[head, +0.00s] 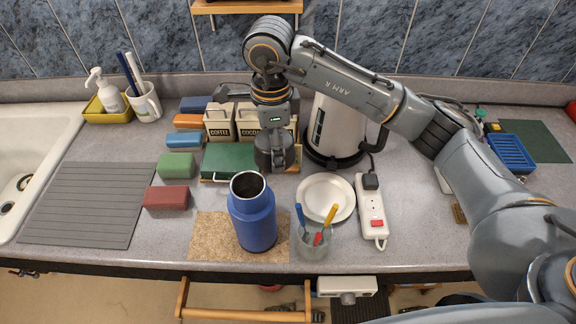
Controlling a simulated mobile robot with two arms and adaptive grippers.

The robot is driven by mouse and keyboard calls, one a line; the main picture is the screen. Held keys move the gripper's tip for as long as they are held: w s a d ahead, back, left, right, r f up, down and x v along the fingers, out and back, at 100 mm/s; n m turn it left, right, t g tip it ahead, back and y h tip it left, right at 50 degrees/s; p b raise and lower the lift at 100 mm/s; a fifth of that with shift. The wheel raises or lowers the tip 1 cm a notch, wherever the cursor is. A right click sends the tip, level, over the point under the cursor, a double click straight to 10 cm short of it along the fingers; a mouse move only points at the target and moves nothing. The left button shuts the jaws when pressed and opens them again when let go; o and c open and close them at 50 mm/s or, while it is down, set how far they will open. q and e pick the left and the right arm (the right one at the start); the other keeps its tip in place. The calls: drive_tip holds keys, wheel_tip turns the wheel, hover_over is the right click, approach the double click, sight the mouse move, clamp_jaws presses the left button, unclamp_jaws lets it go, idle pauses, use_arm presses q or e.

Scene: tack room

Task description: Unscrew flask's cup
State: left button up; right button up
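A blue flask (253,218) stands upright on a cork mat (208,236) near the counter's front edge. Its top shows a bright metal rim around a dark hollow; I see no separate cup on it that I can make out. My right gripper (276,160) points down behind the flask and slightly to its right, over the right end of a green box. It is apart from the flask. Its fingers are dark and seen from above, so I cannot tell whether they are open or hold anything. My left gripper is not in view.
A white plate (326,188), a glass with colored sticks (314,243) and a power strip (371,212) lie right of the flask. A white kettle (337,127) stands behind. Red (166,197) and green (176,165) blocks are left. The grey drain mat (85,205) is bare.

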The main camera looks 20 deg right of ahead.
wheel_tip(320, 180, down, 3)
drive_tip(key=m, duration=0.2)
drive_tip(key=p, duration=0.2)
hover_over(275, 193)
wheel_tip(275, 193, down, 6)
drive_tip(key=shift+f, duration=0.2)
wheel_tip(275, 193, down, 4)
drive_tip(key=shift+d+f+p, duration=0.1)
drive_tip(key=shift+p, duration=0.45)
drive_tip(key=shift+f, duration=0.1)
drive_tip(key=o, duration=0.9)
drive_tip(key=shift+f+b, duration=0.1)
drive_tip(key=shift+b, duration=0.2)
drive_tip(key=shift+c, duration=0.2)
drive_tip(key=o, duration=0.4)
